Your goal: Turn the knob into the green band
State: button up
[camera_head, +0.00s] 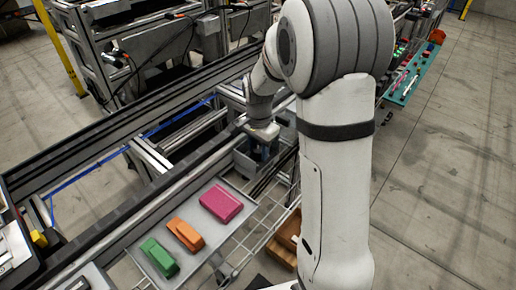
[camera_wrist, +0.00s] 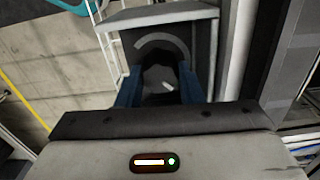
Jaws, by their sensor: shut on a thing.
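The dark knob (camera_wrist: 158,76) sits on a grey panel (camera_wrist: 203,28) in the wrist view, with a white pointer mark on its face. A grey arc shows on the panel around its upper side; I see no green band, and part of the dial is hidden behind the knob and my gripper. My gripper (camera_wrist: 160,92) is shut on the knob, with one blue finger at each side. In the head view my gripper (camera_head: 264,148) is small, over the grey fixture box (camera_head: 243,165), and the knob cannot be made out there.
A grey tray (camera_head: 225,233) holds a green block (camera_head: 160,257), an orange block (camera_head: 185,234) and a magenta block (camera_head: 221,203). Metal rails run beside the fixture. A wooden box (camera_head: 285,240) lies below, partly behind my arm. Open floor is at the right.

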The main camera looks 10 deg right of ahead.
aim_at(259, 150)
jog(key=shift+s+f, duration=0.15)
jog(key=shift+s, duration=0.05)
jog(key=o, duration=0.7)
jog(key=shift+w, duration=0.1)
jog(key=shift+r, duration=0.35)
notch_tip(259, 150, up, 7)
jog(key=shift+r+p, duration=0.15)
jog(key=shift+p, duration=0.15)
